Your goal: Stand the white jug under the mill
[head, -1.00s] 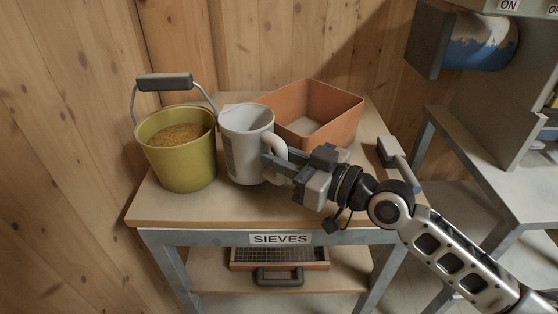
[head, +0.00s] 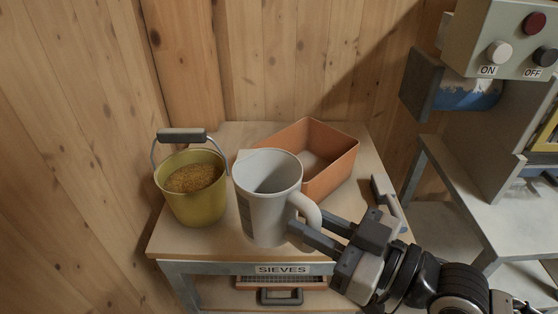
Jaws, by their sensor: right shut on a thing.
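The white jug (head: 266,205) is upright in front of the orange bin, over the front part of the wooden stand top. Its handle (head: 308,208) points right. My right gripper (head: 312,232) comes in from the lower right and is shut on the handle. The jug looks raised off the top, though its base is hard to judge. The mill stands at the right, with a grey body (head: 505,130), a control box (head: 505,40) and a blue and white part (head: 468,95) at its left. My left gripper is not in view.
A yellow-green bucket (head: 197,207) of grain, handle up, stands left of the jug. An orange open bin (head: 335,175) lies behind it. A grey metal table (head: 450,190) below the mill is partly bare. A sieve (head: 282,284) sits on the shelf marked SIEVES.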

